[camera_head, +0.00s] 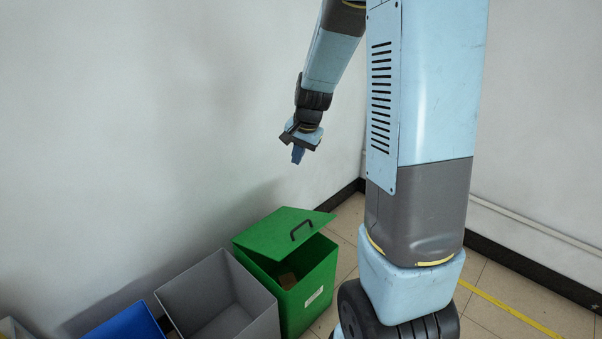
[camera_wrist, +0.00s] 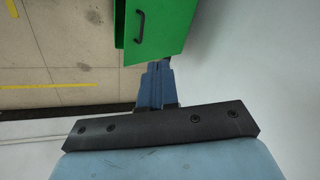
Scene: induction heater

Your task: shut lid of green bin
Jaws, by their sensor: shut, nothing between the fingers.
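The green bin (camera_head: 309,287) stands on the floor by the wall. Its lid (camera_head: 283,232) is tilted partly open, leaving a gap at the front through which a brown item (camera_head: 287,281) shows inside. The lid has a black handle (camera_head: 301,230) on top. My gripper (camera_head: 297,155) is above the bin, well clear of the lid, pointing down. In the wrist view my gripper (camera_wrist: 158,72) is shut and empty, with its fingers together. The green lid (camera_wrist: 165,25) and its black handle (camera_wrist: 140,27) show beyond the fingertips.
A grey open bin (camera_head: 222,297) stands left of the green bin, and a blue bin (camera_head: 127,322) is farther left. The wall (camera_head: 150,130) runs behind the bins. Yellow tape (camera_head: 505,305) marks the tiled floor at right. The air between my gripper and the lid is clear.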

